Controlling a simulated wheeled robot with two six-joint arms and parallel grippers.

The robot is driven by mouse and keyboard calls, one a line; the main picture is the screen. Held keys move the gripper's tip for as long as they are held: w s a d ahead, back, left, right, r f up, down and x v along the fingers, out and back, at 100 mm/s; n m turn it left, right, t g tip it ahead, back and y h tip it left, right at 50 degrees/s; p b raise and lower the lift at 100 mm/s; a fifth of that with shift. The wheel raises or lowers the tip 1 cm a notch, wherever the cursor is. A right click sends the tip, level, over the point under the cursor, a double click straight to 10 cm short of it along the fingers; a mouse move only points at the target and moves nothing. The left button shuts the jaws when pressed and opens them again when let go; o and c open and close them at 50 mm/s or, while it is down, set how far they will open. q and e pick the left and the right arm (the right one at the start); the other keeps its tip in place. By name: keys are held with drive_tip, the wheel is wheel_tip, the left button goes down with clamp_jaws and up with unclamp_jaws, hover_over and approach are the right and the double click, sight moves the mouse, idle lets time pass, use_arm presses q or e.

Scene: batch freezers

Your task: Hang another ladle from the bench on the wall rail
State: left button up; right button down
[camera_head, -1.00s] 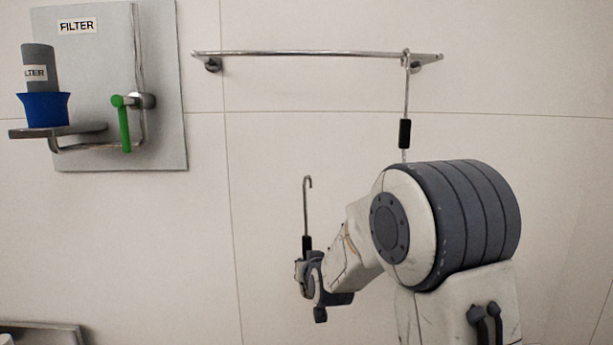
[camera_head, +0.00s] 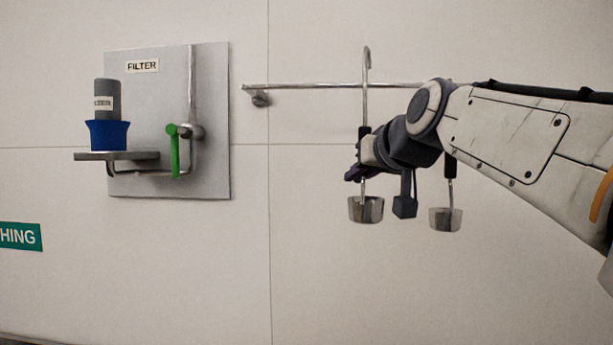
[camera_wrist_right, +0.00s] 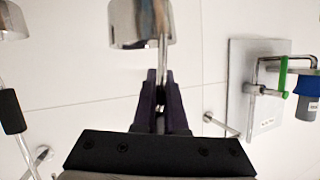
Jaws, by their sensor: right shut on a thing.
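My right gripper (camera_head: 358,172) is shut on the ladle (camera_head: 366,208) and holds it upright in front of the wall, bowl down. The ladle's hooked top reaches above the wall rail (camera_head: 310,86) in the head view; whether it touches the rail I cannot tell. Its bowl also shows in the right wrist view (camera_wrist_right: 141,25), with the fingers (camera_wrist_right: 160,98) closed around the handle. A second ladle (camera_head: 446,217) hangs down to the right, partly hidden behind my right arm. The rail's right part is hidden by my arm. My left gripper is not seen.
A filter panel (camera_head: 218,120) is on the wall at left, with a green-handled valve (camera_head: 174,152) and a shelf (camera_head: 100,156) carrying a blue cup (camera_head: 106,134). A green sign (camera_head: 20,236) is at the far left. The rail's left stretch is clear.

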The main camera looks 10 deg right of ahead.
drive_tip(key=w+d+f, duration=0.2)
drive_tip(key=w+f, duration=0.1)
drive_tip(key=w, duration=0.5)
drive_tip(key=shift+d, duration=0.15)
idle(0.5)
drive_tip(key=shift+s+r, duration=0.1)
drive_tip(key=c, duration=0.9)
unclamp_jaws()
